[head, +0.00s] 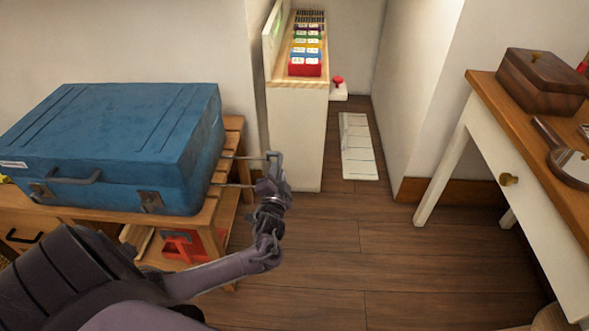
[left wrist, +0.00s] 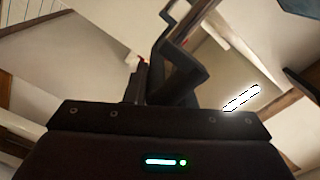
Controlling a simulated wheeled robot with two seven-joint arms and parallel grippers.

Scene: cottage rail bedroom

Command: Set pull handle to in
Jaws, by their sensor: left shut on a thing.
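A blue suitcase (head: 120,135) lies flat on a slatted wooden bench (head: 234,128) at the left. Its pull handle (head: 245,157) sticks out from the right end as two thin metal rods, drawn well clear of the case. My left gripper (head: 272,181) is at the outer end of the handle and is shut on it. The gripper partly hides the grip bar. In the left wrist view, the dark fingers (left wrist: 170,70) meet around a metal bar (left wrist: 195,18). My right gripper is not in view.
A narrow white shelf unit (head: 297,135) with coloured boxes stands just beyond the gripper. A desk (head: 485,95) with a wooden box (head: 543,82) and hand mirror is at the right. The wood floor between is mostly clear.

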